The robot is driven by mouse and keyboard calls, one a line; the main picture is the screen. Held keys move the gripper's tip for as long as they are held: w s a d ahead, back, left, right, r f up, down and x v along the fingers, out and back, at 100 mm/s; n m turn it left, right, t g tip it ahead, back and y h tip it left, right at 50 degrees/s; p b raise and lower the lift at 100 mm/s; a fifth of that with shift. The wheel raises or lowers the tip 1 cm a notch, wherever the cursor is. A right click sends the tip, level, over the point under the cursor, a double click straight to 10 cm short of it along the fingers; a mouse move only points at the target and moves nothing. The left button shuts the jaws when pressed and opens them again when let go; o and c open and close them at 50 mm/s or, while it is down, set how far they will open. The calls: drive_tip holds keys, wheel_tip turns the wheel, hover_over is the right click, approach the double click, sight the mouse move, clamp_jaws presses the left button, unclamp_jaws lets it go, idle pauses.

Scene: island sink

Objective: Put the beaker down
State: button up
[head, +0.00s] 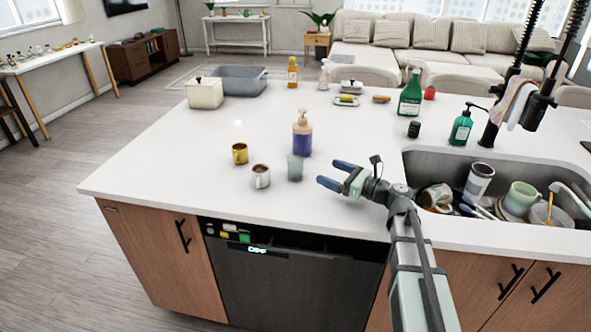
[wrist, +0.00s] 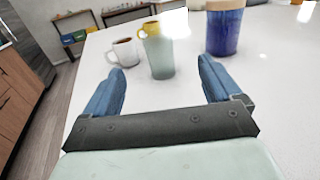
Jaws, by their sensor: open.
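The beaker (head: 295,168) is a small translucent grey-green cup. It stands upright on the white island counter (head: 180,160), just right of a white mug. It also shows in the wrist view (wrist: 159,58), beyond and between my fingertips, with the yellow mug partly behind it. My gripper (head: 332,174) is to the right of the beaker in the head view, low over the counter. Its blue fingers are spread wide in the wrist view (wrist: 160,75), with nothing between them. The beaker and the fingers look apart.
A white mug (head: 261,176) and a yellow mug (head: 240,153) stand left of the beaker. A purple pump bottle (head: 302,132) stands behind it. The sink (head: 485,170), full of dishes, is at right. The counter's left front is clear.

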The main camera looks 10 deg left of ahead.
sight(303, 164)
drive_tip(key=shift+s+a+f, duration=0.1)
drive_tip(key=shift+s+f, duration=0.05)
drive_tip(key=x, duration=0.7)
drive_tip(key=shift+a, duration=0.4)
drive_tip(key=shift+f+x, duration=0.15)
drive_tip(key=shift+x, duration=1.25)
drive_tip(key=shift+f+x, duration=0.1)
drive_tip(key=shift+x, duration=1.3)
drive_tip(key=shift+c, duration=0.4)
drive_tip(key=c, duration=1.1)
drive_tip(key=shift+r, duration=0.2)
wheel_tip(303, 164, up, 9)
drive_tip(key=shift+r, duration=0.3)
